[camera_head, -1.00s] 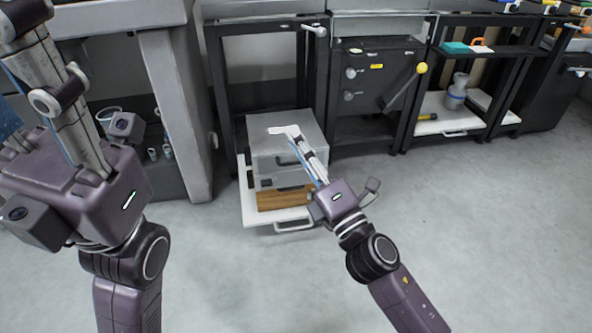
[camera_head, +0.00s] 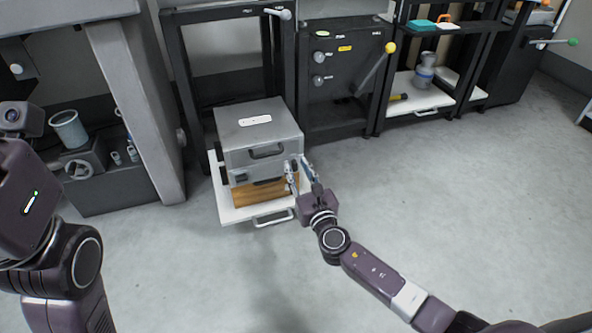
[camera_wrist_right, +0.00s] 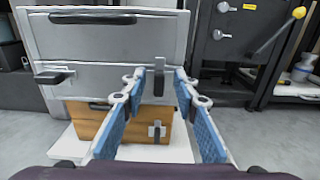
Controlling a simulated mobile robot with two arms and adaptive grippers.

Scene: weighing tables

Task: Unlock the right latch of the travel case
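The grey metal travel case (camera_head: 232,122) stands at the centre of the head view and fills the upper left of the right wrist view (camera_wrist_right: 110,42). Its right latch (camera_wrist_right: 159,76) has a dark lever standing upright across the lid seam. Its left latch (camera_wrist_right: 52,77) has a dark lever lying sideways. My right gripper (camera_head: 298,163) is at the case's front right; its fingers are open and empty, with the right latch showing between the fingertips (camera_wrist_right: 159,77). Contact with the latch cannot be told. Only the left wrist housing shows at the left edge; its fingers are out of frame.
A wooden box (camera_head: 265,193) lies under the case on a white pull-out shelf (camera_head: 236,214) with a front handle. Its metal latch (camera_wrist_right: 155,131) sits below the right gripper's fingertips. A dark cabinet with a yellow-knobbed lever (camera_head: 372,70) stands behind right. The floor in front is clear.

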